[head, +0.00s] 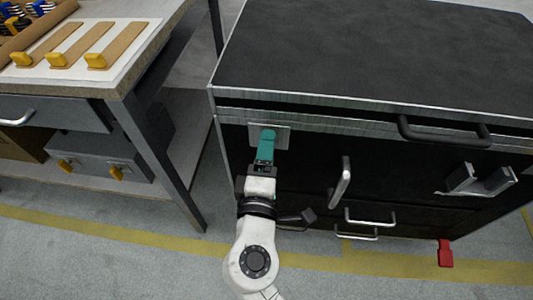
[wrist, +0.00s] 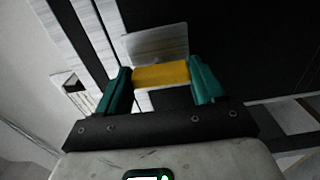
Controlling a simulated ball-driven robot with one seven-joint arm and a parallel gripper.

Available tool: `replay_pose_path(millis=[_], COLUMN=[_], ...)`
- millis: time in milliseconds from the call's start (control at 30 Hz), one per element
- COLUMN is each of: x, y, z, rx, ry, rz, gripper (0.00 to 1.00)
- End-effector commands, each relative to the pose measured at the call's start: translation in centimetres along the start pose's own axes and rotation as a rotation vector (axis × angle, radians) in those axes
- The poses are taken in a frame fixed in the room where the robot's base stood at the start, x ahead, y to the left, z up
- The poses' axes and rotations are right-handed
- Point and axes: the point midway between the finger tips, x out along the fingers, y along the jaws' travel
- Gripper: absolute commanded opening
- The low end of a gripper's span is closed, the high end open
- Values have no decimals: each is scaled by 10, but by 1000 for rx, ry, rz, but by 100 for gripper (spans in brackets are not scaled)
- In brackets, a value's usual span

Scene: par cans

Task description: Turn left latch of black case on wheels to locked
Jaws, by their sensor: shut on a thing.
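The black case on wheels (head: 370,50) stands at the right in the head view, with a dark top and metal-trimmed edges. Its left latch has a silver plate (head: 282,135) on the upper left of the front face, which also shows in the wrist view (wrist: 150,47). My gripper (head: 266,140) is at this plate. In the wrist view, the teal fingers of my gripper (wrist: 163,80) are shut on the yellow latch handle (wrist: 162,75), one on each side. The handle lies crosswise between them. In the head view my fingers hide the handle.
A black grab handle (head: 445,135), a silver upright handle (head: 341,182), drawer pulls (head: 370,218) and a silver fitting (head: 478,180) stick out from the case front. A red pedal (head: 445,253) is low at right. A workbench (head: 150,85) stands close on the left.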

Motion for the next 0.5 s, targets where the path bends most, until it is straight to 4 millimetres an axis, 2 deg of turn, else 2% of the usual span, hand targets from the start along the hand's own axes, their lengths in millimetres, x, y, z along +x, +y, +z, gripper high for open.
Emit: replay_pose_path(millis=[267, 300, 500], x=[0, 0, 0], y=[-1, -1, -1], z=[2, 2, 2], rx=[4, 4, 3], ry=[-5, -5, -4], rz=[-3, -4, -2], gripper=[38, 69, 88])
